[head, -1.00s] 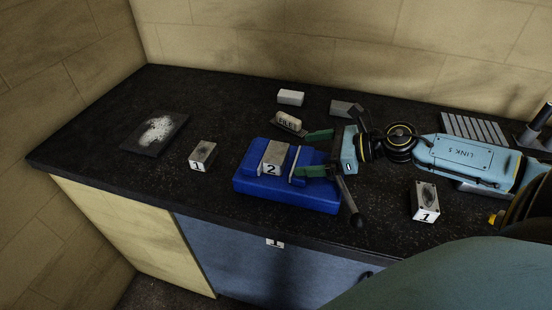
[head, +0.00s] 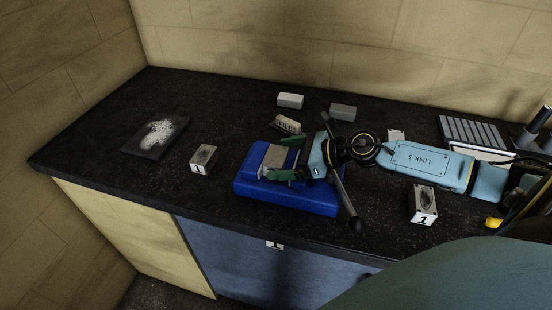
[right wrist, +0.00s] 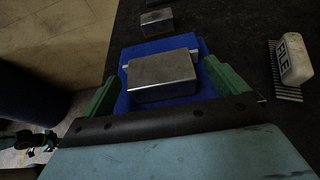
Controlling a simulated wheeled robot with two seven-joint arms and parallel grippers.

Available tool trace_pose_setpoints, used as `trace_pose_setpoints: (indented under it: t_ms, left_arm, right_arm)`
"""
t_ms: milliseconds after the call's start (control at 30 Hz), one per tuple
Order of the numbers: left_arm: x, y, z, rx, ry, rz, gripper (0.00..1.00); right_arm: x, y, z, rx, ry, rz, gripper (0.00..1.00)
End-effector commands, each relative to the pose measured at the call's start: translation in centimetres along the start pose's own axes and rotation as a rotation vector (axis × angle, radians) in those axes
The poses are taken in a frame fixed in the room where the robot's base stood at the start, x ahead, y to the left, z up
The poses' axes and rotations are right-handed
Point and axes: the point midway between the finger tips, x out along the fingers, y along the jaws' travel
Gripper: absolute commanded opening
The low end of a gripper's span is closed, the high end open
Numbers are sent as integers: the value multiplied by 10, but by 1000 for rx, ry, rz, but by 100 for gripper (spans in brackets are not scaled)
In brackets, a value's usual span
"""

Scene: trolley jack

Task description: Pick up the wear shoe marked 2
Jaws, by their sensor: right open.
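The wear shoe marked 2 (head: 277,161) is a grey metal block in the blue vise (head: 290,197) on the dark bench. Its number is hidden now; it was readable in the earlier head frame. My right gripper (head: 275,158) is open, with its green fingers on either side of the shoe. In the right wrist view, the shoe (right wrist: 163,74) lies between the open fingers of the gripper (right wrist: 160,71), with a visible gap on each side. I cannot tell how deep the fingers reach.
A powdered dark plate (head: 156,138) lies left. The vise handle (head: 350,208) sticks out in front.

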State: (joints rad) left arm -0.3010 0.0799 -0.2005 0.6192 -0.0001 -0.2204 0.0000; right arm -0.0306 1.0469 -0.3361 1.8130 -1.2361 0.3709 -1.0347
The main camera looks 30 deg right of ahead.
Motion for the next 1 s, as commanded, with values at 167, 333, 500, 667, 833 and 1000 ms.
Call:
trace_pose_setpoints:
  t_ms: [167,333,500,667,833,1000]
  left_arm:
    - [0,0,0,0,0,0,0]
    - [0,0,0,0,0,-1,0]
    - [0,0,0,-1,1,-1,0]
    - [0,0,-1,-1,1,-1,0]
    - [0,-1,-1,-1,2,-1,0]
    - [0,-1,-1,-1,2,-1,0]
  right_arm:
    - [2,0,0,0,1,0,98]
    - [2,0,0,-1,1,0,89]
    - [2,0,0,-1,1,0,67]
    - [2,0,0,-1,1,0,46]
    - [2,0,0,-1,1,0,24]
    - [1,-2,4,-4,-8,-3,5]
